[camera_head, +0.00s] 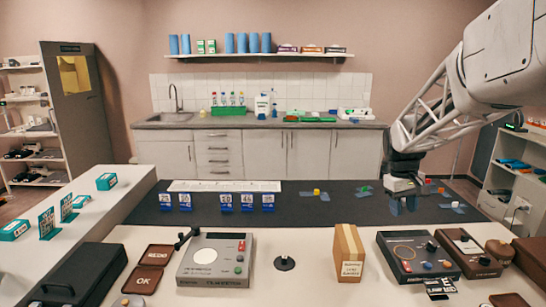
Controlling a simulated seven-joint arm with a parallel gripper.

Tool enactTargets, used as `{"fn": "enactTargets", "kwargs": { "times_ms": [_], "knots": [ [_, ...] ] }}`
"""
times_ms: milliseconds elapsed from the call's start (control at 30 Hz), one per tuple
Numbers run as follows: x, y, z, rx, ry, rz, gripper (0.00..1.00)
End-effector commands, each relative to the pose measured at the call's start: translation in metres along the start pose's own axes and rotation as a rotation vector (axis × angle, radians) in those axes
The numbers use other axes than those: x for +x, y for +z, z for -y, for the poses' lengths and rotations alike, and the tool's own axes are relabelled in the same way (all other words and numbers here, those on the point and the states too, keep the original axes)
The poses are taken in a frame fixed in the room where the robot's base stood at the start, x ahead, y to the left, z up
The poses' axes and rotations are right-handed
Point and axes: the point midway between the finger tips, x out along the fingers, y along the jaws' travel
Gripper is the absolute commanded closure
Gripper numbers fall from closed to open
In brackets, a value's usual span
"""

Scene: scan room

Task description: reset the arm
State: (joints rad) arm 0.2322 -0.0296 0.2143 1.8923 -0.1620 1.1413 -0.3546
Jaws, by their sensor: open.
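My gripper (402,204) is at the right of the head view, at the end of my white arm. It points down over the dark mat (325,213) and its fingers look apart. Nothing shows between the fingers. I cannot tell whether the fingertips touch the mat. Small coloured pieces on blue bases lie close to the gripper, one with a yellow top (317,192) to its left and others to its right.
A cardboard box (348,253), a grey device with a white disc (214,260) and a dark device (418,256) stand on the white front table. Blue-and-white cards (226,202) stand on the mat's left half. The mat's front middle is clear.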

Motion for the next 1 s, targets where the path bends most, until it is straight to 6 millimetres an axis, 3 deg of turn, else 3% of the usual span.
{"fn": "enactTargets", "kwargs": {
  "times_ms": [467, 1000],
  "knots": [
    [-0.027, 0.09, 0.086, 0.069, -0.005, -0.112, 0.57],
    [-0.019, 0.195, 0.17, 0.148, -0.033, -0.231, 0.57]
  ]
}}
